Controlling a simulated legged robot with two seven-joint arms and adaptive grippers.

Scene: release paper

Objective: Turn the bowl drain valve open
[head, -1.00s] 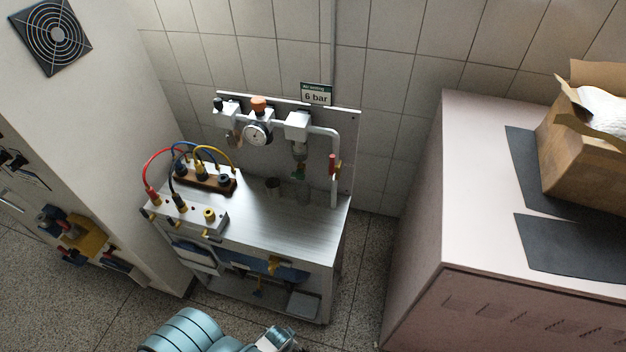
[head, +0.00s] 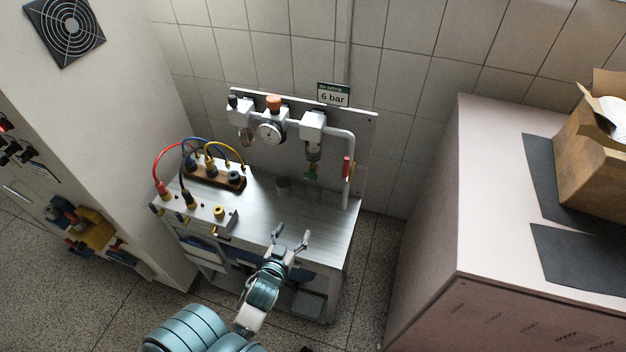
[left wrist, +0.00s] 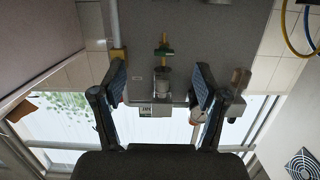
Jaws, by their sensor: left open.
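The filter bowl (head: 313,153) hangs under a white block on the back panel of the metal bench. Its small green drain valve (head: 310,171) is at the bottom of the bowl. In the left wrist view the picture is upside down, and the drain valve (left wrist: 163,51) shows green and brass above the bowl (left wrist: 160,80). My left gripper (head: 292,236) is open and empty over the bench's front edge, in front of and below the valve. In the left wrist view its fingers (left wrist: 160,75) spread either side of the bowl in the picture, apart from it. My right gripper is not in view.
A terminal box (head: 203,205) with looped cables fills the bench's left side. A grey cup (head: 283,187) stands below the panel. The bench's right top is clear.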

